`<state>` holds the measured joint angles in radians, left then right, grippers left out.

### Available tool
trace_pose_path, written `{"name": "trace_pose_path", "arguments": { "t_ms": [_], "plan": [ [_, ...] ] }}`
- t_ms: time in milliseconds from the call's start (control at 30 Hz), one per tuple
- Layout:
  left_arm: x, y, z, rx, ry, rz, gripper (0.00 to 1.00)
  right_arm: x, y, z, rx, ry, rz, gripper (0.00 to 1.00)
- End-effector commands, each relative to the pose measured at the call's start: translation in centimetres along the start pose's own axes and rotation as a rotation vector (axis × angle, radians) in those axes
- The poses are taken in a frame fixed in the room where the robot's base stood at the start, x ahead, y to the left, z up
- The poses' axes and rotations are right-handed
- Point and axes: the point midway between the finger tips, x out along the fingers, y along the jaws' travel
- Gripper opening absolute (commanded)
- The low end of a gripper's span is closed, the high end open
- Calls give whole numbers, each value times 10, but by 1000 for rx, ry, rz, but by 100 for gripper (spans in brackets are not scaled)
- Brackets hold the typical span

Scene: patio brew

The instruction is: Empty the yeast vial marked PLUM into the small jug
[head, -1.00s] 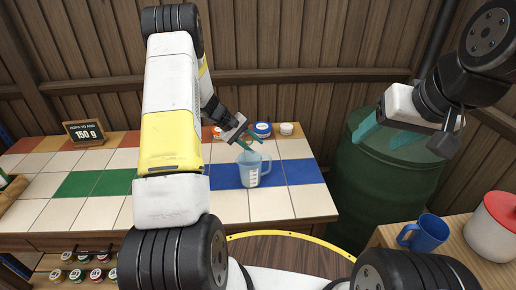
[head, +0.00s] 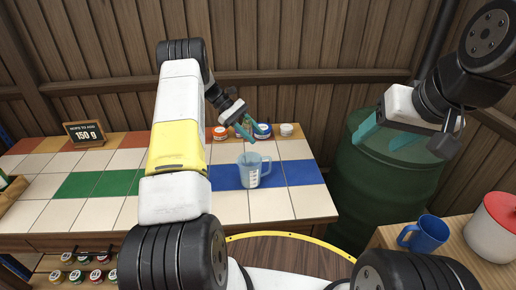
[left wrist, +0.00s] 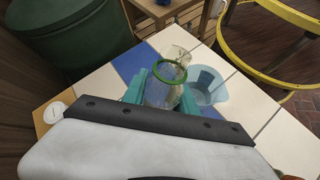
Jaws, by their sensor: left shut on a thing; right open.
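My left gripper (head: 250,128) is above the back part of the tiled counter, behind the small jug. It is shut on a clear glass vial with a green rim, seen in the left wrist view (left wrist: 163,92) between the teal fingers. No marking on it is readable, and I cannot tell whether anything is inside. The small jug (head: 254,172) is light blue, see-through, with a white scale, and stands upright on the tiles. It also shows in the left wrist view (left wrist: 208,84), partly behind the vial. My right gripper (head: 390,132) is open and empty in front of the green barrel.
Orange-lidded (head: 220,133), blue-lidded (head: 262,131) and white-lidded (head: 287,129) containers stand at the counter's back. A sign (head: 85,132) reads 150 g. A green barrel (head: 385,190), blue mug (head: 425,233) and red-lidded pot (head: 495,228) are at the right. Several small jars sit low left.

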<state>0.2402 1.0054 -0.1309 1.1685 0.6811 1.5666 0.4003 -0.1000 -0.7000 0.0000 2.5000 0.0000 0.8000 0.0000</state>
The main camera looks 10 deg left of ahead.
Motion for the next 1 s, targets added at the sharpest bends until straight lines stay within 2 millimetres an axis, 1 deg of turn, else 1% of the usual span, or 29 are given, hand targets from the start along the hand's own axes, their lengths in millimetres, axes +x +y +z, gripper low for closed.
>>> {"name": "trace_pose_path", "arguments": {
  "t_ms": [300,600,1000],
  "plan": [
    [10,-2,-20,-132,-145,-56,0,0,0,0,0,0,0,60],
    [6,2,-20,-218,-239,-91,0,0,0,0,0,0,0,60],
    [5,2,-19,-243,-266,-102,0,0,0,0,0,0,0,60]
  ]
}}
